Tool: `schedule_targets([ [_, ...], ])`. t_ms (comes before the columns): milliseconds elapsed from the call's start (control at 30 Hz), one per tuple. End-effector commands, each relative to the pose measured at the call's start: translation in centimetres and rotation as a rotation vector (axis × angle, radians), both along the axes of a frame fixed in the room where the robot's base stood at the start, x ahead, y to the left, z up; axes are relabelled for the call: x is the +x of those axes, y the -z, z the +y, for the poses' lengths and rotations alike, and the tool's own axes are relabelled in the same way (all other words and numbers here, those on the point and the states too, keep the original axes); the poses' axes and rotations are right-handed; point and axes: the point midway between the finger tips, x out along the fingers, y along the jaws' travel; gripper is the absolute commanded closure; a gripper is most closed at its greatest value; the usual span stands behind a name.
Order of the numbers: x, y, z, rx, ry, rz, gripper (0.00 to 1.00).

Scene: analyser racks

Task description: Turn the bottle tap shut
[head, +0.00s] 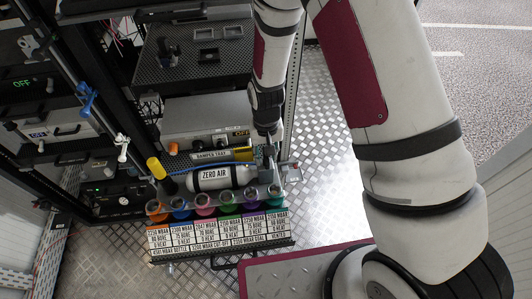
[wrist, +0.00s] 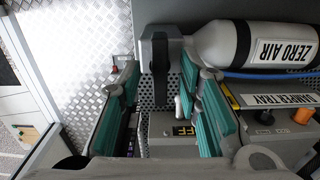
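The white gas bottle marked ZERO AIR (head: 214,177) lies on its side in the rack; it also shows at the upper right in the wrist view (wrist: 258,45). A grey block with a dark handle-like part, seemingly the bottle tap (wrist: 158,62), stands at the bottle's left end in the wrist view. My gripper (wrist: 160,78) is open, with one teal-padded finger on each side of this part. Gaps show on both sides; I cannot tell how deep the fingers reach. In the head view my gripper (head: 270,140) is at the bottle's right end and partly hides the tap.
A tray labelled DAMPER TRAY (head: 211,156) lies behind the bottle, with a grey OFF-display unit (head: 205,122) beyond. A row of coloured cups (head: 205,208) and label cards (head: 215,231) stands in front. A yellow-capped post (head: 156,168) stands left. Metal floor is clear at right.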

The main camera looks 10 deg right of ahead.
Motion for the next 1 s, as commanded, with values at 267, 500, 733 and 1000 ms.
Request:
schedule_targets([
  [267,0.0,-1.0,0.0,0.001,-0.001,-0.002,0.68],
  [500,0.1,-5.4,0.0,0.002,-0.001,-0.005,0.68],
  [733,0.1,-9.7,0.0,0.001,0.0,-0.004,0.68],
  [1000,0.0,-11.9,0.0,0.0,-0.001,0.0,0.68],
])
